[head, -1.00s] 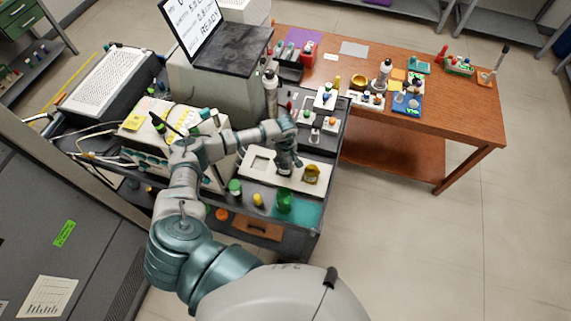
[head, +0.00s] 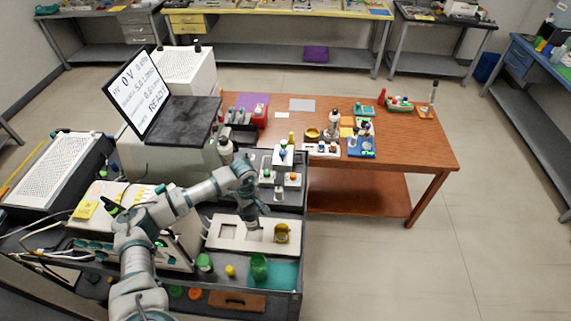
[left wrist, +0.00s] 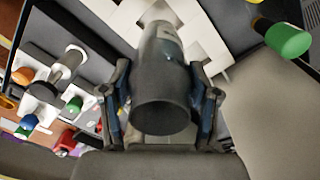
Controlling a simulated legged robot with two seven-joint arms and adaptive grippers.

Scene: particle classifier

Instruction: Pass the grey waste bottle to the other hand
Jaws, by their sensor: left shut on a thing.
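The grey waste bottle (left wrist: 161,105) lies between the two fingers of my left gripper (left wrist: 160,95) in the left wrist view, its dark end towards the camera. My left gripper is shut on it. In the head view my left gripper (head: 251,208) points down over the white tray (head: 225,246) with cutouts; the bottle is mostly hidden there by the gripper. I cannot tell whether the bottle touches the tray. My right gripper is not in view.
A green cup (head: 259,268), a green-capped jar (head: 204,262) and a yellow piece (head: 230,271) stand in front. A wooden table (head: 400,150) with small items is behind right. The floor to the right is clear.

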